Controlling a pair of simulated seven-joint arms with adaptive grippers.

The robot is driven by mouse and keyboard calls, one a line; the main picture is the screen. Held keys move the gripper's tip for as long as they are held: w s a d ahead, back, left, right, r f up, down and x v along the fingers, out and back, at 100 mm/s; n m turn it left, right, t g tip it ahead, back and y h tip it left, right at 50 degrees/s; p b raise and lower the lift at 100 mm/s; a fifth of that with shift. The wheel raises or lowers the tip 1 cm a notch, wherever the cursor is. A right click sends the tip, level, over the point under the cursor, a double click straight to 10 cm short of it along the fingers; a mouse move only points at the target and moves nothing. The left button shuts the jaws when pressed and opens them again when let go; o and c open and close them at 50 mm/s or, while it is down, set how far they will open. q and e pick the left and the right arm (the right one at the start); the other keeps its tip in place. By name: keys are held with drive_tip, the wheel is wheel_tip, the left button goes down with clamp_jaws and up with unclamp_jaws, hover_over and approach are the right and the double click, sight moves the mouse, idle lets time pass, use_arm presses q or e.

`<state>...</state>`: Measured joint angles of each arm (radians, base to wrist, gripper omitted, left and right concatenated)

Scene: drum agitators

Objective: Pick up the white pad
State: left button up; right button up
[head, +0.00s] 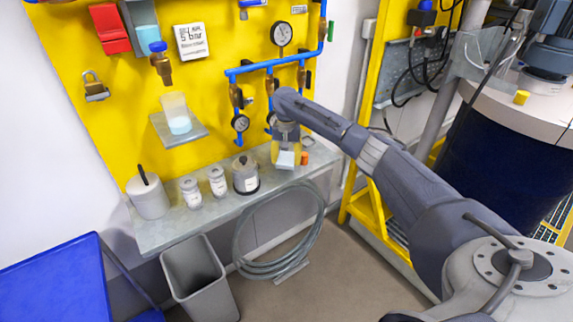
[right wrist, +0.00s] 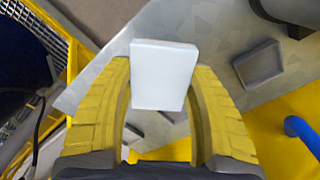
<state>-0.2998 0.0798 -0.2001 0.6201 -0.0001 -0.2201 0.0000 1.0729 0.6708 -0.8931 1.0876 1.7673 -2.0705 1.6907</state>
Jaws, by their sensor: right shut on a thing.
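The white pad (right wrist: 164,72) is a flat pale block between the two yellow fingers of my right gripper (right wrist: 162,84) in the right wrist view. The fingers are shut on its sides. In the head view my right gripper (head: 286,150) points down over the right end of the grey shelf, with the white pad (head: 286,160) at its fingertips. I cannot tell whether the pad still touches the shelf. My left gripper is not in view.
The grey shelf (head: 160,231) carries a grey canister (head: 148,197), two white jars (head: 217,181) and a dark-topped pot (head: 246,176). An orange item (head: 304,158) is close by my right gripper. Blue pipes (head: 262,66) with gauges are behind. A grey bin (head: 198,282) stands below.

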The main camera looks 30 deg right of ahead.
sight(287, 158)
wheel_tip(287, 158, up, 16)
drive_tip(key=a+n, duration=0.1)
drive_tip(key=a, duration=0.7)
drive_tip(key=s+a+f+n, duration=0.2)
drive_tip(key=s+a+n, duration=0.1)
drive_tip(key=s+a, duration=0.55)
drive_tip(key=s+a+f+n, duration=0.2)
drive_tip(key=s+a+f, duration=0.1)
drive_tip(key=s, duration=0.5)
drive_tip(key=s+a+f+n, duration=0.2)
drive_tip(key=s+a+f, duration=0.1)
drive_tip(key=s, duration=0.6)
drive_tip(key=shift+a+f, duration=0.3)
